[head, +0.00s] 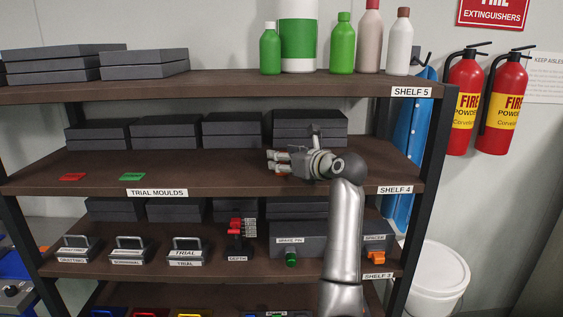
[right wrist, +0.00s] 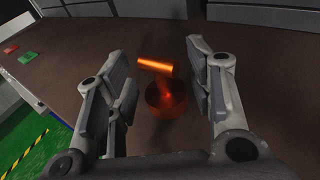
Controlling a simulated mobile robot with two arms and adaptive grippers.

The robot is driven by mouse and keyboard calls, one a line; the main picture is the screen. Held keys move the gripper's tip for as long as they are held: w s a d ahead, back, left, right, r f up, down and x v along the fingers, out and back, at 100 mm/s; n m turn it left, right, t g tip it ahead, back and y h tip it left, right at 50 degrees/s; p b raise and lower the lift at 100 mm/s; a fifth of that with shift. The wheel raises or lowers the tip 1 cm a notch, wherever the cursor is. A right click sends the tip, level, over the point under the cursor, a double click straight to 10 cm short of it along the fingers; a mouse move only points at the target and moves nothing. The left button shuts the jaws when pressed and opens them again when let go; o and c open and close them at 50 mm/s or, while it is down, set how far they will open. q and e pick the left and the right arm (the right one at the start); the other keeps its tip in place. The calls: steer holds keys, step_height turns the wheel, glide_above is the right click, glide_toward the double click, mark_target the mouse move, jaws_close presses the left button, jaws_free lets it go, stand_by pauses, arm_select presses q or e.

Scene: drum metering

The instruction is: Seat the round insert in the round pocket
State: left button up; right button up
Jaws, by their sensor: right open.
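The orange round insert (right wrist: 168,98) shows in the right wrist view as a round body with a bar-shaped handle (right wrist: 155,65) on top. It appears upright on the brown shelf. My right gripper (head: 270,161) is over Shelf 4 in the head view, and its open fingers are on either side of the insert in the wrist view, with gaps visible. In the head view the gripper hides most of the insert. I cannot make out a round pocket in either view. My left gripper is not in view.
A red plate (head: 72,177) and a green plate (head: 132,176) lie on Shelf 4 to the left. Dark boxes (head: 232,130) line its back. The shelf above (head: 200,88) holds bottles (head: 343,45). Shelf 3 holds handled blocks and a red depth device (head: 237,228). Shelf 4's middle front is clear.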

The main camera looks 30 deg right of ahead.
steer(key=shift+w, duration=0.5)
steer(key=shift+w+f, duration=0.1)
steer(key=shift+w, duration=0.2)
steer(key=shift+c, duration=1.1)
steer(key=c, duration=0.6)
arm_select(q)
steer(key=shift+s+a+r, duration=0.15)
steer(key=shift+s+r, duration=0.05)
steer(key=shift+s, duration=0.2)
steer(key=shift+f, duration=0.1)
